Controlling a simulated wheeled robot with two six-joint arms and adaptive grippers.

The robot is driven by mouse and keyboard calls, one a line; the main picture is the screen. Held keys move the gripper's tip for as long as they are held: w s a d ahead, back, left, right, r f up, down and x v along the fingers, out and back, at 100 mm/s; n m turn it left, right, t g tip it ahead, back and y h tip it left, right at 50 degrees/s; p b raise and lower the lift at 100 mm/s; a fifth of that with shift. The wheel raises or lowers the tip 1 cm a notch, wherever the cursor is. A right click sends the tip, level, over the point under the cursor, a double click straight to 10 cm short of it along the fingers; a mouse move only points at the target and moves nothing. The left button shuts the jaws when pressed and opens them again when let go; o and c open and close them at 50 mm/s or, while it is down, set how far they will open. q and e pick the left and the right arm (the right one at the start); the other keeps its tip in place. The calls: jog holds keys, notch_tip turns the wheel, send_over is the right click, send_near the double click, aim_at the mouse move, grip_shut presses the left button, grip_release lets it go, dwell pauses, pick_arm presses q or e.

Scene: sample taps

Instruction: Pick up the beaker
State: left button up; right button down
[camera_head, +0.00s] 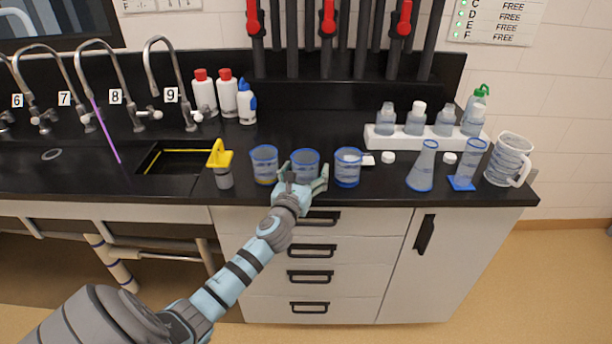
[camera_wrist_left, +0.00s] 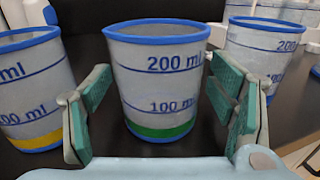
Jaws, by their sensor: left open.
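Three blue-rimmed beakers stand in a row on the black counter. The middle beaker (camera_head: 305,160) is directly in front of my left gripper (camera_head: 307,180). In the left wrist view this beaker (camera_wrist_left: 158,82) stands upright, with a green band at its base and 100 and 200 ml marks. My left gripper (camera_wrist_left: 162,115) is open, one finger on each side of its lower part, with visible gaps. The left beaker (camera_head: 264,164) has a yellow band (camera_wrist_left: 42,140) at its base. The right beaker (camera_head: 348,167) has a blue base. My right gripper is not in view.
A yellow-topped grey item (camera_head: 220,165) stands by the sink (camera_head: 165,173). A conical flask (camera_head: 422,167), a blue-based cylinder (camera_head: 468,165) and a jug (camera_head: 508,160) stand at the right. A white rack (camera_head: 378,142) of bottles is behind. The counter's front edge is close.

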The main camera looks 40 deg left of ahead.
pick_arm(q)
jog(key=shift+w+a, duration=0.1)
jog(key=shift+w, duration=0.2)
jog(key=c, duration=1.1)
